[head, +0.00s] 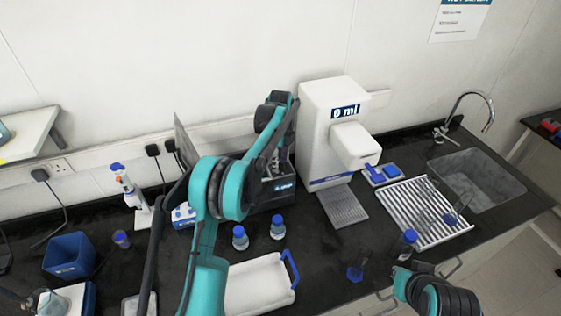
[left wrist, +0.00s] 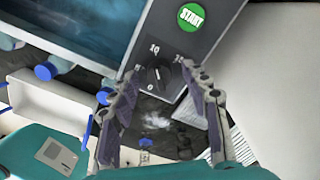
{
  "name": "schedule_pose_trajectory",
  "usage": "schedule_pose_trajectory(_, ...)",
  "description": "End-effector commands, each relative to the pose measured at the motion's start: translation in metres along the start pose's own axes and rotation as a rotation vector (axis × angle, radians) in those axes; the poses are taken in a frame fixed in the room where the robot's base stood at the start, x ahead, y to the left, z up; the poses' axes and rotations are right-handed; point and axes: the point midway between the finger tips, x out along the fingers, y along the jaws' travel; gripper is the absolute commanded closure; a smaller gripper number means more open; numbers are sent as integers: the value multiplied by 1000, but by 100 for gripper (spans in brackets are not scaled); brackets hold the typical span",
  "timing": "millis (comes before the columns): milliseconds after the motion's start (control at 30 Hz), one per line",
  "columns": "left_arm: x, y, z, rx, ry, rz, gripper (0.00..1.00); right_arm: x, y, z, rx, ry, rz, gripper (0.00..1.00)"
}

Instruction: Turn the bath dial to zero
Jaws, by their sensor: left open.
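The bath (head: 278,190) is a dark box on the black bench, left of the white dispenser. In the left wrist view its grey front panel (left wrist: 215,32) fills the top. The black bath dial (left wrist: 155,76) is on this panel, with white marks around it, among them a 10 and a 0. Which mark it points to is too blurred to tell. In the head view my left arm partly hides the bath.
Two blue-capped bottles (head: 240,238) (head: 278,228) and a white tray (head: 262,284) with a blue handle stand in front of the bath. The white dispenser (head: 322,105), a drying rack (head: 418,215) and a sink (head: 480,180) are to the right. A pipette stand (head: 142,215) is to the left.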

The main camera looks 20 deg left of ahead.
Motion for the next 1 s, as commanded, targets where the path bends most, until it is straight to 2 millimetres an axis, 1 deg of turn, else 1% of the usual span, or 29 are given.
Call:
schedule_pose_trajectory(133,0,0,0,0,0,0,53,0,0,0,0,0,0,100)
schedule_pose_trajectory(167,0,0,0,0,0,0,61,0,0,0,0,0,0,100)
schedule_pose_trajectory(200,0,0,0,0,0,0,71,0,0,0,0,0,0,100)
schedule_pose_trajectory(267,0,0,0,0,0,0,87,0,0,0,0,0,0,100)
schedule_pose_trajectory(300,0,0,0,0,0,0,98,0,0,0,0,0,0,100)
schedule_pose_trajectory(333,0,0,0,0,0,0,100,0,0,0,0,0,0,100)
schedule_pose_trajectory(667,0,0,0,-27,0,0,100,0,0,0,0,0,0,100)
schedule_pose_trajectory(867,0,0,0,-119,0,0,100,1,0,1,0,0,0,100)
schedule_pose_trajectory(1000,0,0,0,-225,0,0,100,2,0,1,0,0,0,100)
